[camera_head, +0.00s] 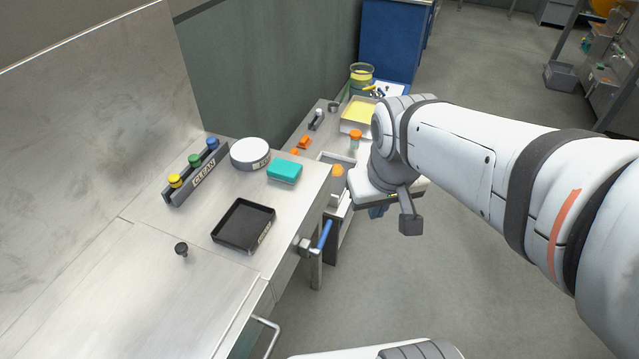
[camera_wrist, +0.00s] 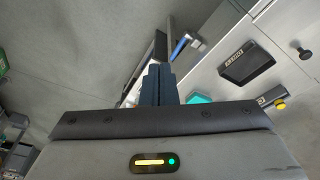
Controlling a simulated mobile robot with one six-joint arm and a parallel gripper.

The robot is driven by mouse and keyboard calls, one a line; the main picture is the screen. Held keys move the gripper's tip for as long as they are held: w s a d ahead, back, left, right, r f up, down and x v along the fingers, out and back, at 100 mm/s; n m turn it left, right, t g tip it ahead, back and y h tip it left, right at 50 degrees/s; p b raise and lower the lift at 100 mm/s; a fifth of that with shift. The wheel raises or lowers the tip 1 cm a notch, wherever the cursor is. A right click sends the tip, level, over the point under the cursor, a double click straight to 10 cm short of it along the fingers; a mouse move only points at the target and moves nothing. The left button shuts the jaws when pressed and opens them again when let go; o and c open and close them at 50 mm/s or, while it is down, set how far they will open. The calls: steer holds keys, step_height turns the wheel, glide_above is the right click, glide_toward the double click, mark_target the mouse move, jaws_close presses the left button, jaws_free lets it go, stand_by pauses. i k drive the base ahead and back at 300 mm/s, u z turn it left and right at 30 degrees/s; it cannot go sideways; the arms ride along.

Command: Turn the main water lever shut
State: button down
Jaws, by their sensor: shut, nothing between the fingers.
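The blue lever (camera_head: 325,234) sticks out from a grey fitting (camera_head: 305,246) on the front of the steel counter. It also shows in the wrist view (camera_wrist: 179,48), just beyond my fingertips and a little to their right. My gripper (camera_wrist: 158,68) is shut and empty, its two dark blue fingers side by side. In the head view my gripper (camera_head: 378,211) is right of the lever, apart from it, and mostly hidden by my wrist.
On the counter (camera_head: 160,275) are a black tray (camera_head: 243,225), a teal sponge (camera_head: 285,171), a white round tub (camera_head: 250,153) and a rack marked CLEAN (camera_head: 197,172). A white handle (camera_head: 266,334) juts from the front. Open floor (camera_head: 450,280) lies to the right.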

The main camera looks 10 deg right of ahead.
mark_target(317, 253)
steer(key=u, duration=1.7)
steer(key=k, duration=1.4)
steer(key=z, duration=0.8)
steer(key=i, duration=0.95)
steer(key=z, duration=0.05)
